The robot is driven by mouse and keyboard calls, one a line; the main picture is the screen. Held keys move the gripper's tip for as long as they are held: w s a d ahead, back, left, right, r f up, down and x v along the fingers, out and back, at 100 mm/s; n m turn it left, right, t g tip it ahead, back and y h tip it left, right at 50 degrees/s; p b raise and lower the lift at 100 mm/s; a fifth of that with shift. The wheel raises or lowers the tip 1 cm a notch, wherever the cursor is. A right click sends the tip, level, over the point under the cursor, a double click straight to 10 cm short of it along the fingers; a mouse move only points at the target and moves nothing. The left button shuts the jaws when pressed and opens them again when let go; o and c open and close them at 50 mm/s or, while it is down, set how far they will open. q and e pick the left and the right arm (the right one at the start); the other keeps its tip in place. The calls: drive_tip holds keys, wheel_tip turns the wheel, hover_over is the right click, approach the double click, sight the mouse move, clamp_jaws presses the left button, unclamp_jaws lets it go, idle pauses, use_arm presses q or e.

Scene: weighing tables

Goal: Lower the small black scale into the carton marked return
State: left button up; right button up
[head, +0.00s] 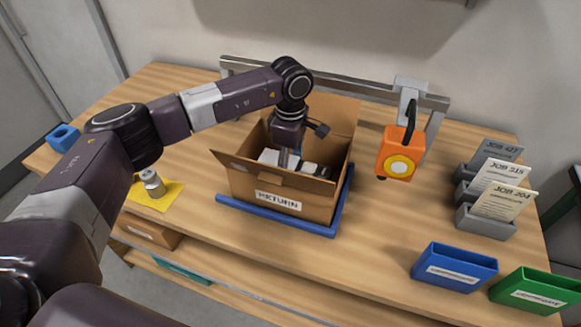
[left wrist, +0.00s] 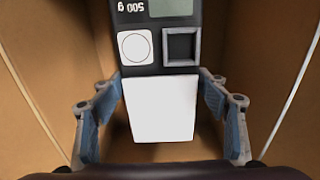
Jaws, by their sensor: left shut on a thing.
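The carton marked RETURN (head: 262,188) stands open on the table, its label facing the front. My left gripper (head: 286,160) points down into it and is shut on the small black scale (head: 312,169). The scale has a white plate and lies between the carton's walls. In the left wrist view the scale (left wrist: 150,61) shows its "500 g" marking, a grey display and a square button. The fingers of my left gripper (left wrist: 160,92) are on both sides of it. I cannot tell whether the scale touches the carton's bottom. My right gripper is not in view.
Blue rails (head: 275,217) edge the carton's front and right. An orange hanging scale (head: 398,153) hangs to the right from a grey frame. A metal weight (head: 153,184) stands on a yellow mat at the left. Blue (head: 453,268) and green bins stand front right.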

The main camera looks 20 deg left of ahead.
use_arm(q)
drive_tip(key=shift+f+b, duration=0.25)
drive_tip(key=shift+b, duration=0.15)
idle(0.3)
drive_tip(key=o, duration=1.5)
drive_tip(key=shift+o, duration=0.2)
